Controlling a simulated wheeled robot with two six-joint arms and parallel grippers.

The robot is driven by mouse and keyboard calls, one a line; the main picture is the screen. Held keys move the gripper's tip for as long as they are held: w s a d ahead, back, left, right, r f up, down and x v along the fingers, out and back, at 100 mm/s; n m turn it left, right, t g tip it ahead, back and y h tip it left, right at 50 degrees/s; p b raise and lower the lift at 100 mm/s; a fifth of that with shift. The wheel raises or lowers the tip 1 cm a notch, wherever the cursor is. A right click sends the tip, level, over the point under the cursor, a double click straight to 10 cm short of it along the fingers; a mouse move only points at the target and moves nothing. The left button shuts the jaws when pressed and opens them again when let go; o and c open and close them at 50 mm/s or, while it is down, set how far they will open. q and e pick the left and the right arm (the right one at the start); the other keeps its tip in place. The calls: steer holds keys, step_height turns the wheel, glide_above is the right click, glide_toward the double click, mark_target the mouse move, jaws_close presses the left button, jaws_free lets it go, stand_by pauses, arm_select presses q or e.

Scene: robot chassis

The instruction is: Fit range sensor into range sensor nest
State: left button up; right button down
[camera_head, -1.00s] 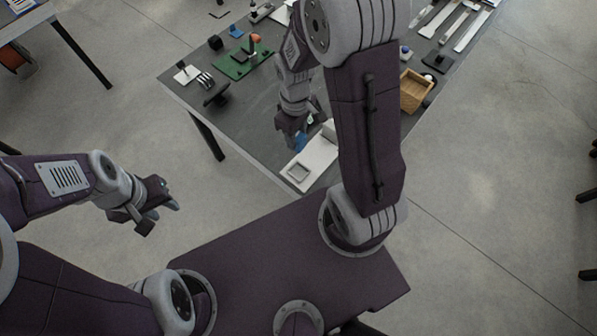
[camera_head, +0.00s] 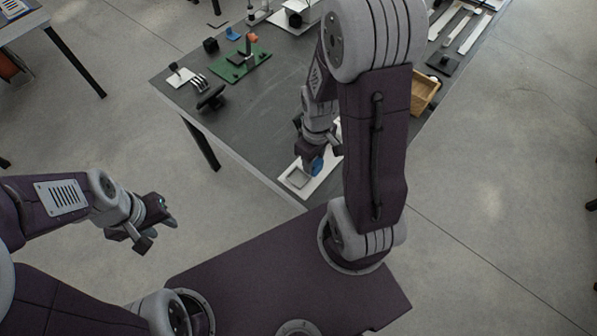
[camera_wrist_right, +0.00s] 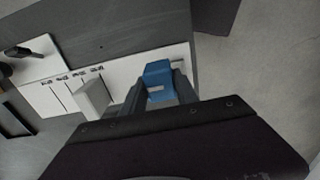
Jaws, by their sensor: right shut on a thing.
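The range sensor is a small blue block (camera_head: 317,165), held at the tip of my right gripper (camera_head: 318,158). In the right wrist view the blue sensor (camera_wrist_right: 158,80) sits between the two dark fingers of the gripper (camera_wrist_right: 158,92). A white plate (camera_head: 312,184) lies near the table's front corner, with a square outlined recess (camera_head: 298,178) that looks like the nest. The sensor is beside and behind this recess in the picture; its height above the plate is unclear. My left gripper (camera_head: 158,232) is open and empty, off the table.
On the dark table (camera_head: 255,125) stand a green board (camera_head: 240,65) and a black part (camera_head: 210,97) at the left. A wooden box (camera_head: 424,92) is at the right, partly behind my right arm. A light block (camera_wrist_right: 93,98) rises beside the sensor in the wrist view.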

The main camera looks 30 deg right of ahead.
steer(key=a+f, duration=0.1)
steer(key=w+a, duration=0.1)
steer(key=w+a+f, duration=0.1)
steer(key=shift+w+a+f, duration=0.25)
steer(key=shift+a+f, duration=0.05)
steer(key=shift+a, duration=0.05)
step_height(320, 180, down, 4)
steer(key=shift+s+r+b, duration=0.15)
steer(key=shift+b, duration=0.2)
steer(key=shift+f, duration=0.2)
steer(key=c, duration=0.9)
jaws_free()
steer(key=shift+f, duration=0.1)
